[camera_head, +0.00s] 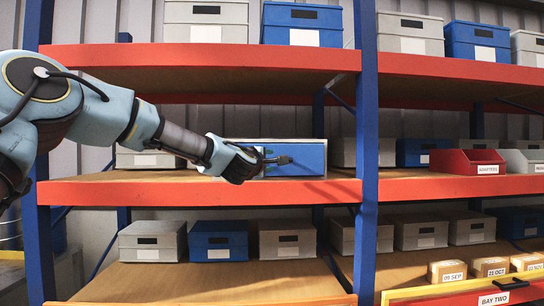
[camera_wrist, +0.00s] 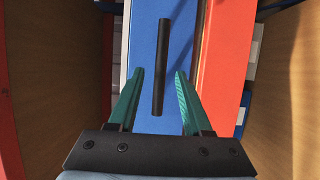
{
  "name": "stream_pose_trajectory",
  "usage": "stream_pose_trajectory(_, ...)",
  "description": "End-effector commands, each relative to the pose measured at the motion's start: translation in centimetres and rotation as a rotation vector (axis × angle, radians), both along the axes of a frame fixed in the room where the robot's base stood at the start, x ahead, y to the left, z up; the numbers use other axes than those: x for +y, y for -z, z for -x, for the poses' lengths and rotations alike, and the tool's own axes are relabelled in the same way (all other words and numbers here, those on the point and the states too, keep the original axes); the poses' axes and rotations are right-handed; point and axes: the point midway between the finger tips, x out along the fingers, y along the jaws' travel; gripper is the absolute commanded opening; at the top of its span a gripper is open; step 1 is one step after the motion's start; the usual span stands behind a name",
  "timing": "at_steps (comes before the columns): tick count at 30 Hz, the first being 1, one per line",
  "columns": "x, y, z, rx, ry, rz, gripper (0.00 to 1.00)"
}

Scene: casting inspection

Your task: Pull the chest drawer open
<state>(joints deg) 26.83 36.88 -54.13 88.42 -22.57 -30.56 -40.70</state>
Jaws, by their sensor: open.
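The chest is a grey box with a blue drawer front (camera_head: 312,158) on the middle shelf, partly hidden by my arm in the head view. The drawer looks shut. Its handle (camera_head: 284,160) is a dark bar on the blue front. In the wrist view the blue front (camera_wrist: 146,45) fills the middle and the black handle (camera_wrist: 161,68) runs lengthwise. My gripper (camera_head: 264,161) is in front of the chest at handle height. In the wrist view my gripper (camera_wrist: 159,74) is open, with the handle's lower part showing between its teal fingers. No contact is visible.
The red shelf edge (camera_head: 220,190) runs just below my gripper, and another red beam (camera_head: 200,57) is above. A blue upright (camera_head: 367,150) stands right of the chest. Wooden surfaces (camera_wrist: 285,80) flank the wrist view. Boxes, such as a red bin (camera_head: 467,162), fill other shelf places.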

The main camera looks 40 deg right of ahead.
Motion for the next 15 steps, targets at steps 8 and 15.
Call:
stream_pose_trajectory(8, -3.0, -0.1, -1.6, 0.001, 0.001, -0.002, 0.49)
stream_pose_trajectory(15, -3.5, 0.1, -1.9, -0.001, 0.000, -0.002, 0.49)
